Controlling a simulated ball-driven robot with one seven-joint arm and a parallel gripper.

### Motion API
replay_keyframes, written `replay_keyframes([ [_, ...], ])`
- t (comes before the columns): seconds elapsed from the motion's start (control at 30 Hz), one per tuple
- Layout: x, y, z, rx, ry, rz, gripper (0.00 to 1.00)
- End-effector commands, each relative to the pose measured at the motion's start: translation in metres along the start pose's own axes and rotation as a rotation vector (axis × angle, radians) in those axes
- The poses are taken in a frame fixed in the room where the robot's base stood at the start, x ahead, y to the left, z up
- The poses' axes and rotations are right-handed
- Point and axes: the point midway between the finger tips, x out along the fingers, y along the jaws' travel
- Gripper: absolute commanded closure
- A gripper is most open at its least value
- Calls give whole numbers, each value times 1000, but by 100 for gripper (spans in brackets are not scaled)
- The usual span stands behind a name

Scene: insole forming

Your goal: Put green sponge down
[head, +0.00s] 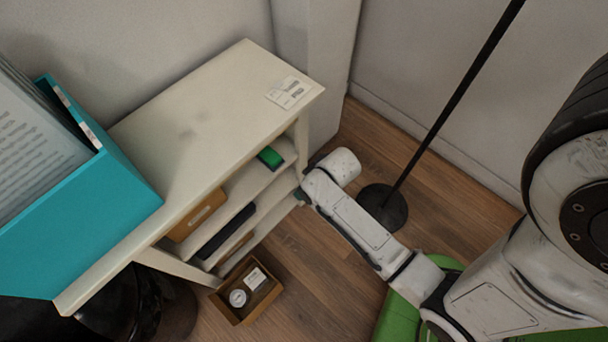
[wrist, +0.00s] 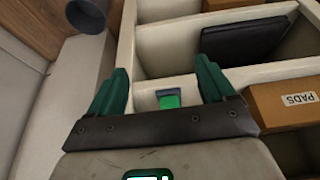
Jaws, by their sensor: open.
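The green sponge (head: 270,157) lies in the upper compartment of the white shelf unit (head: 215,107), near its right end. In the wrist view the sponge (wrist: 169,101) shows bright green with a grey part, framed by the gap between my fingers. My gripper (wrist: 162,64) has dark green fingers spread wide, with neither seen touching the sponge. In the head view my gripper (head: 301,195) is mostly hidden behind the wrist, at the front of the shelf's right end.
A cardboard box marked PADS (wrist: 285,103) and a dark flat item (wrist: 245,40) occupy other compartments. A teal box (head: 95,215) stands on the unit's left. A brown tray (head: 240,312) sits below. A black pole base (head: 383,207) stands on the floor near my arm.

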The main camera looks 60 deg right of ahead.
Motion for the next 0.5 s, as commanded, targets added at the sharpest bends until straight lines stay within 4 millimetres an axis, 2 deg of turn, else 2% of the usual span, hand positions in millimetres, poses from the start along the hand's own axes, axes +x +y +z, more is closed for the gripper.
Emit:
replay_keyframes([
  [0.07,-12,-10,2,-25,-21,-11,17],
  [0.17,-43,-31,8,-80,-81,-30,17],
  [0.3,-97,-56,24,-166,-188,-47,17],
  [0.4,-129,-65,35,-209,-246,-47,17],
  [0.5,-148,-69,42,-233,-282,-44,17],
])
